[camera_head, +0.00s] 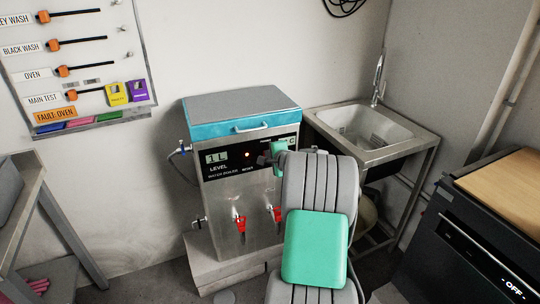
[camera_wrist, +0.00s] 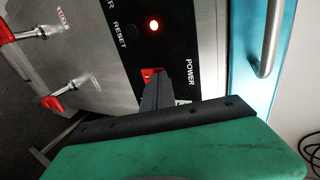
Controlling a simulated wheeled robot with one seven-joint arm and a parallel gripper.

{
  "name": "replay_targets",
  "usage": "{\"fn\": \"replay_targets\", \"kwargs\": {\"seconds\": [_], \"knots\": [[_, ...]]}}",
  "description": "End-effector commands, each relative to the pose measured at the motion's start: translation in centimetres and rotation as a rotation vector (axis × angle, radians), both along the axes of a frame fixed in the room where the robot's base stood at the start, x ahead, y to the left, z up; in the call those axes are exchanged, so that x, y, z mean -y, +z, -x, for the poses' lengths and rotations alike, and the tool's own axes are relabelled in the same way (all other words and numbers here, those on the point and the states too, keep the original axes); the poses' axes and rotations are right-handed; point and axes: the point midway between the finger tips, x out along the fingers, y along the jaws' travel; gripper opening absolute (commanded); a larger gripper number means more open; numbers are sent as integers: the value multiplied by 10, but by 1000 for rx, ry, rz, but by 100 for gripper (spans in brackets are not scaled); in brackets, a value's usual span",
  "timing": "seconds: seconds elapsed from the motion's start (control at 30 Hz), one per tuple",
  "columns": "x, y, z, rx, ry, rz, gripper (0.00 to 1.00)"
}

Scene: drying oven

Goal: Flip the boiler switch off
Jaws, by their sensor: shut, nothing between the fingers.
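The water boiler (camera_head: 245,215) is a steel box with a blue lid and a black panel, against the wall. Its red power switch (camera_wrist: 148,73) shows in the wrist view beside the word POWER; in the head view my gripper and arm hide it. A red light (camera_wrist: 154,26) glows on the panel and also shows in the head view (camera_head: 247,154). My gripper (camera_wrist: 157,76) is shut and empty, with dark fingertips at the switch, covering part of it. I cannot tell whether they touch it. In the head view, my gripper (camera_head: 264,158) is at the panel's right side.
Red taps (camera_head: 240,223) stick out from the boiler's lower front. A lid handle (camera_wrist: 268,40) lies close to my gripper. A steel sink (camera_head: 372,128) stands to the right, and a dark unit reading OFF (camera_head: 490,250) is at the lower right. A sign board (camera_head: 80,60) hangs on the left wall.

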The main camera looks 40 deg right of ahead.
Motion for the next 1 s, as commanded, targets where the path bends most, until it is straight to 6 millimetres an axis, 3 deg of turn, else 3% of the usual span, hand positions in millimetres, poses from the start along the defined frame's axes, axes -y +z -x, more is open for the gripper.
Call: {"fn": "replay_targets", "kwargs": {"seconds": [0.57,1.0], "knots": [[3,3,-7,-1,0,0,0],[3,20,-7,0,0,1,0]]}}
